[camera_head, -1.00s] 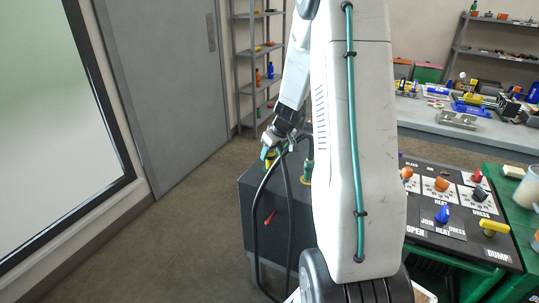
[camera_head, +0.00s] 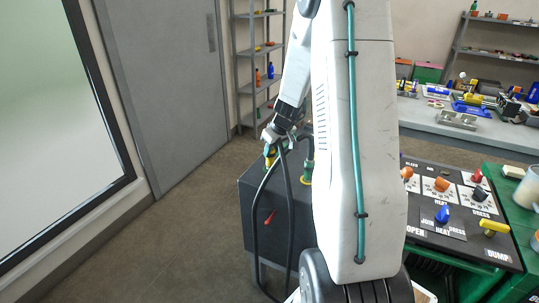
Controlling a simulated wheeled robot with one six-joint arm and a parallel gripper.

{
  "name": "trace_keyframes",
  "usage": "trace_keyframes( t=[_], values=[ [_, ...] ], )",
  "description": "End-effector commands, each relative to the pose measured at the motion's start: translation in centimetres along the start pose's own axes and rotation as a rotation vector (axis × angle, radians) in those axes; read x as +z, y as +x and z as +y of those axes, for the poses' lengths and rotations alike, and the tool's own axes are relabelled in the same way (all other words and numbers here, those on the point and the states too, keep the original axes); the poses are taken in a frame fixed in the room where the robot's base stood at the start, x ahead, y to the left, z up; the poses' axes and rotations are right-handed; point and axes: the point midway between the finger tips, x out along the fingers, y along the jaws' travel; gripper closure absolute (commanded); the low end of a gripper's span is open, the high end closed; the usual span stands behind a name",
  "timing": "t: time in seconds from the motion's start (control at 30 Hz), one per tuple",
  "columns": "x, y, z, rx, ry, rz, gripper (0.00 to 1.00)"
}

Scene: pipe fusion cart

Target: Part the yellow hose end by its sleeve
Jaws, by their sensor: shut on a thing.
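My gripper (camera_head: 271,143) is above the near top edge of a dark grey box unit (camera_head: 250,205). It is shut on the yellow hose end (camera_head: 269,161), which shows as a small yellow piece under the fingers. A black hose (camera_head: 256,215) loops from there down the box's front. The sleeve is too small to make out, and I cannot tell whether the hose end is apart from its fitting. A second fitting, green and yellow (camera_head: 307,170), stands on the box to the right, partly beside my arm.
A red lever (camera_head: 270,217) is on the box front. A control panel (camera_head: 450,190) with coloured knobs and levers is at the right on a green cart. A workbench (camera_head: 465,128) with tools stands behind it. Open floor lies left of the box.

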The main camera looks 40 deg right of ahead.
Motion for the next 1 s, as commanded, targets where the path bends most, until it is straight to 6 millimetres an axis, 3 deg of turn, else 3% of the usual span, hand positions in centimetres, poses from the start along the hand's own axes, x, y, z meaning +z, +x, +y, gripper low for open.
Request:
trace_keyframes(
  t=[1.0],
  values=[
    [-1.6,-3.9,0.0,0.001,-0.001,0.001,1.0]
  ],
)
